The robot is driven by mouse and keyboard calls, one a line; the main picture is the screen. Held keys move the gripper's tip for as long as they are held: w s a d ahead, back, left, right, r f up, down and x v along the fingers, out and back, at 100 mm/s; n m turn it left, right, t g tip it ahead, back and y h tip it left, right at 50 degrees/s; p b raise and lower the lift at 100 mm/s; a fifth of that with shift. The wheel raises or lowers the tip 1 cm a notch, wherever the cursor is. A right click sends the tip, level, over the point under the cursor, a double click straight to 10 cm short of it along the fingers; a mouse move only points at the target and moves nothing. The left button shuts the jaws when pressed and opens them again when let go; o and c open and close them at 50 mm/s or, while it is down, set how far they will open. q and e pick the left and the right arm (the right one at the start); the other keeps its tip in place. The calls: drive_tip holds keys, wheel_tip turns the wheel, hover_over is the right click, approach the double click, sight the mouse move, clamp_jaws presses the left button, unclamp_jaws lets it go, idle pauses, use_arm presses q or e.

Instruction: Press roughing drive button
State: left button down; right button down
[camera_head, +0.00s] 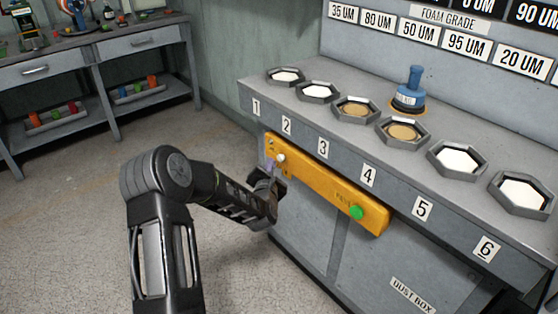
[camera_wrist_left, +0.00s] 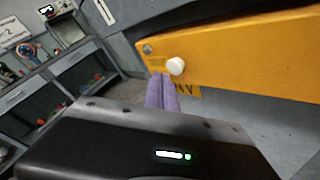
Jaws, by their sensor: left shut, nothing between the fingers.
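A yellow control bar (camera_head: 322,183) is fixed to the front of the grey workbench. It carries a white round button (camera_head: 280,158) at its left end and a green button (camera_head: 357,212) toward its right end. I cannot read a label naming the roughing drive. My left gripper (camera_head: 270,168) is at the bar's left end, just below and left of the white button. In the left wrist view, its purple fingers (camera_wrist_left: 162,85) are together and empty, with their tips just below and left of the white button (camera_wrist_left: 176,66). Contact is not clear. My right gripper is out of view.
The workbench top (camera_head: 330,108) holds several hexagonal trays above numbers 1 to 6. A blue-topped tool (camera_head: 409,92) stands behind them. A grey side table (camera_head: 92,50) with small items is at the upper left. Open floor (camera_head: 70,220) lies left of the bench.

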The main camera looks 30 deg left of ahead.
use_arm(q)
drive_tip(key=s, duration=0.2)
drive_tip(key=s+a, duration=0.1)
drive_tip(key=s, duration=0.1)
drive_tip(key=shift+s+a, duration=0.15)
idle(0.4)
